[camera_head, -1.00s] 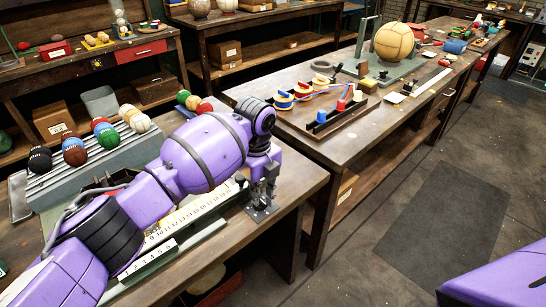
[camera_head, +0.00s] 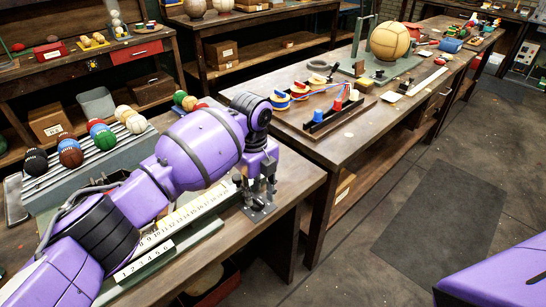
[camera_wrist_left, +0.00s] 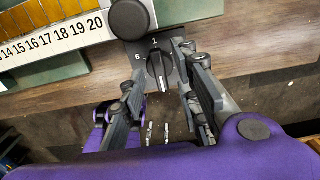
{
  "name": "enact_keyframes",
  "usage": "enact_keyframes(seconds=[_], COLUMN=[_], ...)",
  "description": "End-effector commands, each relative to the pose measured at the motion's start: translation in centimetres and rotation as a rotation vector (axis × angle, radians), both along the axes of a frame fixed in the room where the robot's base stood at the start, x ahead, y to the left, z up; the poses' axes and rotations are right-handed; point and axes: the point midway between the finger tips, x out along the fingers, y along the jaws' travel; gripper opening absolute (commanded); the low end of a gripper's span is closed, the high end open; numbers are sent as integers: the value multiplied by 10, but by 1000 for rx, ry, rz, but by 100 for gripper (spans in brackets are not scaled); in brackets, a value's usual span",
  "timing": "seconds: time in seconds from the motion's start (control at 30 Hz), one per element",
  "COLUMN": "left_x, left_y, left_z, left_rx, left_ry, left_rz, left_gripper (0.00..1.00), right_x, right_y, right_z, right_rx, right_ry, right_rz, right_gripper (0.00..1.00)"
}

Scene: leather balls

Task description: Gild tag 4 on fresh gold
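My left gripper (camera_head: 262,188) is over the near bench's right end, above a small dark plate (camera_head: 258,212). In the left wrist view my left gripper (camera_wrist_left: 160,66) has its fingers apart, one on each side of a dark pointer knob (camera_wrist_left: 158,68). I cannot tell whether either finger touches it. A round black knob (camera_wrist_left: 130,18) sits just beyond. A white number strip (camera_wrist_left: 52,40) ends at 20, with gold pieces (camera_wrist_left: 45,14) behind it. A second strip (camera_head: 146,260) starts at 1. My right gripper is out of view.
Coloured balls (camera_head: 70,150) lie on a grey ribbed rack (camera_head: 95,160) at left. A second bench (camera_head: 350,128) holds spools and a large tan ball (camera_head: 390,41). A gap of floor separates the benches. A dark mat (camera_head: 440,210) lies on the floor at right.

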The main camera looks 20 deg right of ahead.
Motion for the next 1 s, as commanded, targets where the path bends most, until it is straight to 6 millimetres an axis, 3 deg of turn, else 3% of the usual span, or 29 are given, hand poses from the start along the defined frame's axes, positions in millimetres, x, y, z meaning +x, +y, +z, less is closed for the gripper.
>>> enact_keyframes(seconds=[0.3,0.5,0.7,1.0], left_x=[1,1,0,0], left_y=[-1,0,0,0], left_z=[67,98,110,110], left_rx=[-4,-1,0,-1], left_ry=[-5,-3,-2,-1], left_rz=[-2,0,-1,-1], left_gripper=[30,30,30,30], right_x=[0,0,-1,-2], right_y=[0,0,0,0], right_z=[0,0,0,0], right_rx=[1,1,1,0], right_ry=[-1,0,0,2], right_rz=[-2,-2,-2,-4], right_gripper=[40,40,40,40])
